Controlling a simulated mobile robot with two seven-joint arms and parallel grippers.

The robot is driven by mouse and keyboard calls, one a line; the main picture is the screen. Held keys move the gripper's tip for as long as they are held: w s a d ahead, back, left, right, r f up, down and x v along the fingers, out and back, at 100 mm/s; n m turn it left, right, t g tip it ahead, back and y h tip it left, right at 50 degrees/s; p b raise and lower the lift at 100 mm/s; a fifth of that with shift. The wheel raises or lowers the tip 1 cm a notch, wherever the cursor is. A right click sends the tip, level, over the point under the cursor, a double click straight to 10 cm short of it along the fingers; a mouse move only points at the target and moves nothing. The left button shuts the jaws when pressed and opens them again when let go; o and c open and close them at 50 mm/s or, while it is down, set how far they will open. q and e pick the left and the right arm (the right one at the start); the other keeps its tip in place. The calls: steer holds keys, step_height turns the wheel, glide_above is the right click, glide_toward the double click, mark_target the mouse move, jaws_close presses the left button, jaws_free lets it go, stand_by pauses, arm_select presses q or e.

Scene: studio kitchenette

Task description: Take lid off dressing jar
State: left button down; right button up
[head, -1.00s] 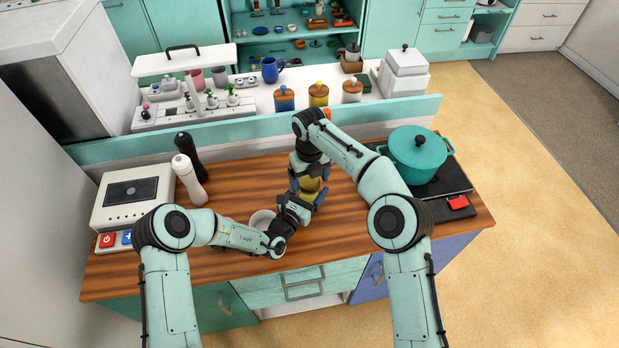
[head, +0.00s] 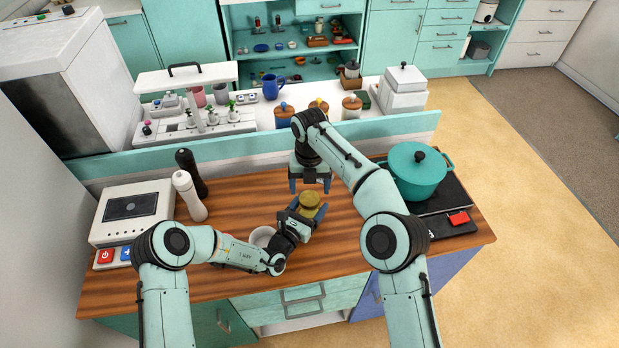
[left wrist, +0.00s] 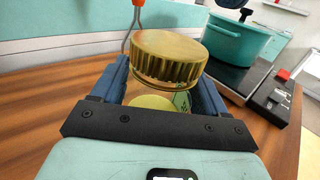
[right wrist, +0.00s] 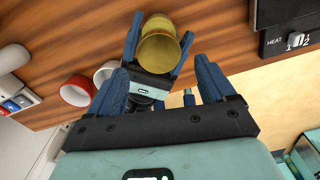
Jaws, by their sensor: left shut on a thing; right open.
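The dressing jar (left wrist: 182,100) is between the fingers of my left gripper (head: 301,213), which is shut on it above the wooden counter. Its gold, ribbed lid (left wrist: 168,55) is on top and looks tilted in the left wrist view; I cannot tell if it is fully seated. The lid also shows in the head view (head: 309,199) and the right wrist view (right wrist: 158,54). My left fingers hide much of the jar's body. My right gripper (head: 310,186) is open and empty, apart from the lid and behind it in the head view.
A teal pot (head: 418,172) stands on the black hob at the right. A white bowl or cup (head: 262,236) is close to my left wrist. White and black mills (head: 188,196) and a white appliance (head: 132,212) stand at the left. An orange-handled utensil (left wrist: 138,4) is behind the lid.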

mark_target(310, 198)
steer(key=m, duration=0.4)
steer(key=shift+r+m, duration=0.1)
steer(key=shift+m, duration=0.2)
steer(key=m, duration=0.4)
steer(key=shift+r+m, duration=0.1)
steer(key=shift+m, duration=0.2)
steer(key=m, duration=0.4)
steer(key=shift+r+m, duration=0.15)
steer(key=shift+m, duration=0.15)
steer(key=m, duration=0.4)
steer(key=shift+r, duration=0.15)
steer(key=m, duration=0.4)
steer(key=shift+r+m, duration=0.25)
steer(key=shift+m, duration=0.15)
steer(key=m, duration=0.4)
steer(key=shift+r+m, duration=0.25)
steer(key=shift+m, duration=0.05)
steer(key=m, duration=0.3)
steer(key=r+m, duration=0.1)
steer(key=m, duration=0.6)
steer(key=shift+w+r+m, duration=0.1)
steer(key=shift+r+m, duration=0.1)
steer(key=shift+m, duration=0.2)
steer(key=shift+f, duration=4)
steer(key=shift+c, duration=0.3)
